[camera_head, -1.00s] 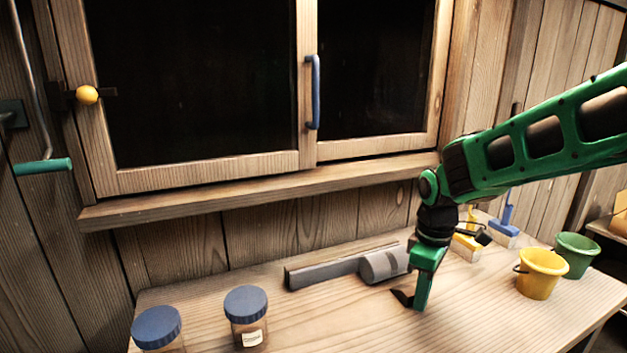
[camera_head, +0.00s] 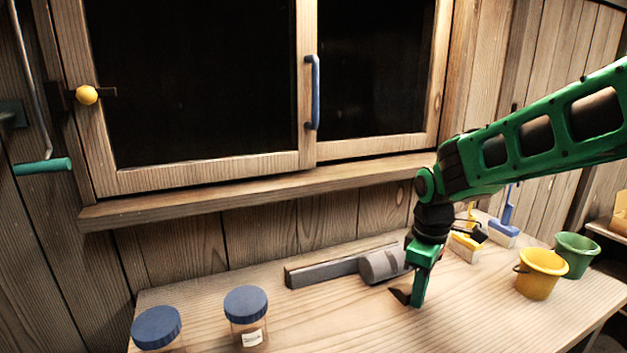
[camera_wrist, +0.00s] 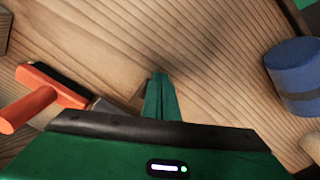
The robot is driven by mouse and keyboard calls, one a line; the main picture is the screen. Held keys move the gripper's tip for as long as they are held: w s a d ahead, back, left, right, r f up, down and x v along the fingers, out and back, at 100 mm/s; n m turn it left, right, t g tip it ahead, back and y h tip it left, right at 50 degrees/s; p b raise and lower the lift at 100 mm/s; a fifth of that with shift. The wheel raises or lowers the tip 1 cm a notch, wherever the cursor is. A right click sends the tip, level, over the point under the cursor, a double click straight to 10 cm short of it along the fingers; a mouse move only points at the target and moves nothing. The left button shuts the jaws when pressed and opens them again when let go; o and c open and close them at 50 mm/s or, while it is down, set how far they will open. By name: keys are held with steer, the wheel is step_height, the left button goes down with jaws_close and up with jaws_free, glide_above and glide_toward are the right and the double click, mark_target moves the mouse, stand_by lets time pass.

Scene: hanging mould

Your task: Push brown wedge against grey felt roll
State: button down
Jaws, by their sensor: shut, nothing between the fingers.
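The brown wedge (camera_head: 399,296) is a small dark piece on the workbench, just left of my fingertips in the head view. My gripper (camera_head: 417,304) points down, shut and empty, with its tips close to the bench at the wedge's right side. It hides part of the wedge, and I cannot tell if they touch. The grey felt roll (camera_head: 378,267) lies behind and to the left of the wedge, with a narrow strip of bare wood visible between them.
A long grey bar (camera_head: 322,273) lies left of the roll by the wall. Two blue-lidded jars (camera_head: 246,310) stand at front left. Yellow (camera_head: 540,275) and green (camera_head: 577,254) buckets stand right. An orange-handled tool (camera_wrist: 45,95) shows in the wrist view.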

steer(key=shift+w+a, duration=0.25)
steer(key=shift+w, duration=0.35)
steer(key=shift+w+a, duration=0.2)
steer(key=shift+w, duration=0.35)
steer(key=shift+s, duration=0.15)
steer(key=shift+s+d+r, duration=0.15)
steer(key=shift+s+d, duration=0.1)
steer(key=shift+s, duration=0.35)
steer(key=shift+s+d+r, duration=0.2)
steer(key=shift+s+d, duration=0.05)
steer(key=shift+s, duration=0.3)
steer(key=shift+s+d+r, duration=0.15)
steer(key=shift+s+d, duration=0.1)
steer(key=shift+s, duration=0.35)
step_height(320, 180, up, 7)
steer(key=s, duration=0.1)
steer(key=shift+s+d, duration=0.4)
